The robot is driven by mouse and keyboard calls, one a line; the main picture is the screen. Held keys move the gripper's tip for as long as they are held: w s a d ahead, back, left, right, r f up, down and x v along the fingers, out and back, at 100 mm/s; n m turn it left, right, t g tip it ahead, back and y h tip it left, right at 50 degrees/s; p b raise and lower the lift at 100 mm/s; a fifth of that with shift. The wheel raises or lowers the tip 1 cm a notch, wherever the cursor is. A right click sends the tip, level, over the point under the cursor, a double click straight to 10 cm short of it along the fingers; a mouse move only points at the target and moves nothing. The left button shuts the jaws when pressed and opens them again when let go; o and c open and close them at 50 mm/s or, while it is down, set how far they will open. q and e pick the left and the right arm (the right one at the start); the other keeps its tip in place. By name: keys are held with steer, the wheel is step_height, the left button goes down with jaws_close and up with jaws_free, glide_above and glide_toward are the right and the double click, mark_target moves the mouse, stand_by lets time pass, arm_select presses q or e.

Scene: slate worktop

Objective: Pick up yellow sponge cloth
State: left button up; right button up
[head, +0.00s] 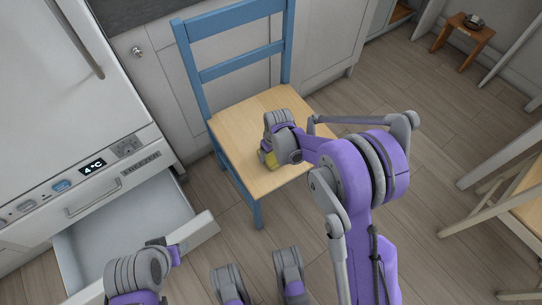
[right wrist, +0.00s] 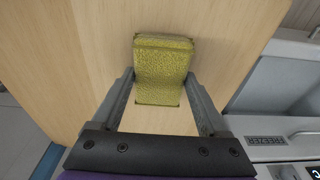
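The yellow sponge cloth (right wrist: 160,75) lies on the wooden seat of the blue chair. In the right wrist view my right gripper (right wrist: 160,84) is open, with one finger on each side of the sponge cloth.
The chair (head: 231,70) has its back against grey cabinets (head: 155,75). A freezer drawer (head: 130,235) stands open at the left, close to the chair. A small wooden stool (head: 464,32) is at the far right. Floor is clear right of the chair.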

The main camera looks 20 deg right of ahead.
mark_target(271, 155)
steer(key=c, duration=0.5)
steer(key=shift+r, duration=0.1)
step_height(271, 155, up, 10)
steer(key=p, duration=0.3)
